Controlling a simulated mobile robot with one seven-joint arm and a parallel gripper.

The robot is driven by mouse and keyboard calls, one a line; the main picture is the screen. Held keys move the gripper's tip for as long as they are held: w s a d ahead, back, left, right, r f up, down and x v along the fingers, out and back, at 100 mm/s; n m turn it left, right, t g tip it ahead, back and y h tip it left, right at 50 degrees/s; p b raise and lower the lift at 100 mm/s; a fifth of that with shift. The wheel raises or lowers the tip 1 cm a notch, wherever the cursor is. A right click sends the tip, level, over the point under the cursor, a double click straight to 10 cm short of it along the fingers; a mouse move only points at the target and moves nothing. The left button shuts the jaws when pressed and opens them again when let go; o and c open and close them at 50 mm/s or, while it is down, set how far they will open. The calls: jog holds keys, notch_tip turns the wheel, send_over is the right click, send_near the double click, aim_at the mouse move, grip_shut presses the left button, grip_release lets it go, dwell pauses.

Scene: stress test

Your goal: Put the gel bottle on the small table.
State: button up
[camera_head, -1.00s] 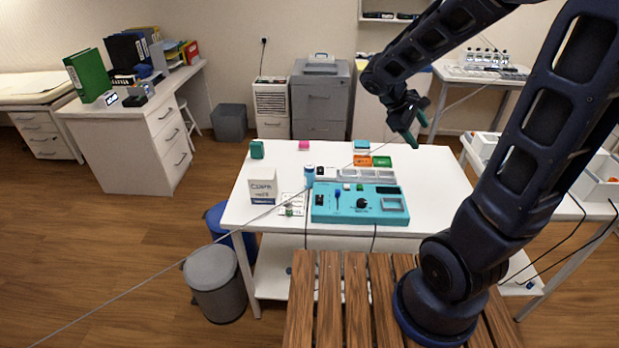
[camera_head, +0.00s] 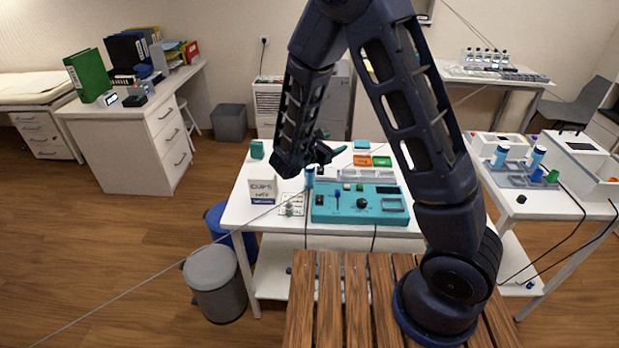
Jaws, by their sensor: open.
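A small blue and white bottle (camera_head: 309,177) stands upright on the white table (camera_head: 236,212) in the middle, beside the teal device; it may be the gel bottle, but its label is too small to read. Two more blue and white bottles, one left (camera_head: 500,155) and one right (camera_head: 537,157), stand in a grey tray on the white side table (camera_head: 540,207) at right. I cannot tell which table is the small table. My gripper (camera_head: 331,148) is open and appears just above the middle-table bottle in the picture; the gap is unclear. My forearm hides part of it.
The teal device (camera_head: 345,214), a labelled white box (camera_head: 263,188) and a green block (camera_head: 257,149) crowd the middle table. A grey bin (camera_head: 214,285) stands on the floor at left.

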aim_at(307, 170)
jog(key=s+a+f+n+t+y, duration=0.1)
jog(key=a+f+n+t+y, duration=0.4)
jog(key=a, duration=0.4)
jog(key=shift+n+g+h, duration=0.4)
jog(key=shift+g+h, duration=0.1)
jog(key=shift+h, duration=0.1)
jog(key=shift+s+a+f, duration=0.1)
jog(key=shift+a+f, duration=0.05)
jog(key=shift+f, duration=1.8)
jog(key=shift+s+a+f, duration=0.1)
jog(key=shift+a+f, duration=0.05)
jog(key=shift+f, duration=1.8)
jog(key=shift+x, duration=2.55)
jog(key=c, duration=1.2)
jog(key=shift+r, duration=0.1)
